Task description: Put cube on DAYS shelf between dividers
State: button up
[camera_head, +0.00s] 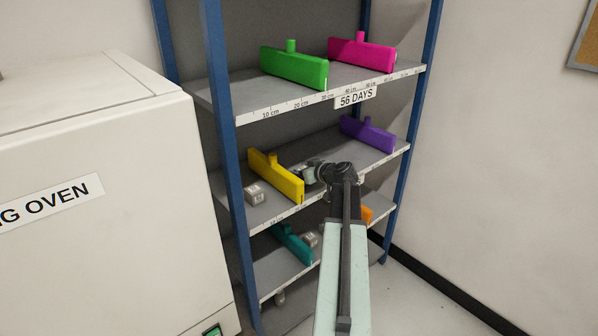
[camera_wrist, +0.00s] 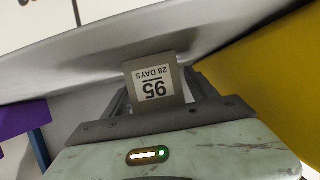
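In the wrist view a grey cube (camera_wrist: 155,80) with an upside-down label "95 28 DAYS" sits between the two dark fingers of my gripper (camera_wrist: 160,95), which look closed on its sides. In the head view my gripper (camera_head: 314,173) is over the middle shelf (camera_head: 262,217), just right of the yellow divider (camera_head: 275,177) and left of the purple divider (camera_head: 367,133). The yellow divider (camera_wrist: 275,85) is close beside the gripper in the wrist view; the purple one (camera_wrist: 22,120) is farther off. Whether the cube touches the shelf is unclear. My arm hides the middle shelf's label.
Another grey cube (camera_head: 255,194) stands left of the yellow divider. The top shelf, labelled "56 DAYS" (camera_head: 356,97), has green (camera_head: 293,67) and pink (camera_head: 361,53) dividers. The lower shelf has teal (camera_head: 292,244) and orange (camera_head: 367,215) dividers. A white oven (camera_head: 95,190) stands left.

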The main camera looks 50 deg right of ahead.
jog(key=shift+r, duration=0.2)
jog(key=p+v, duration=0.5)
jog(key=v, duration=0.6)
jog(key=shift+s+r, duration=0.15)
jog(key=shift+s, duration=0.35)
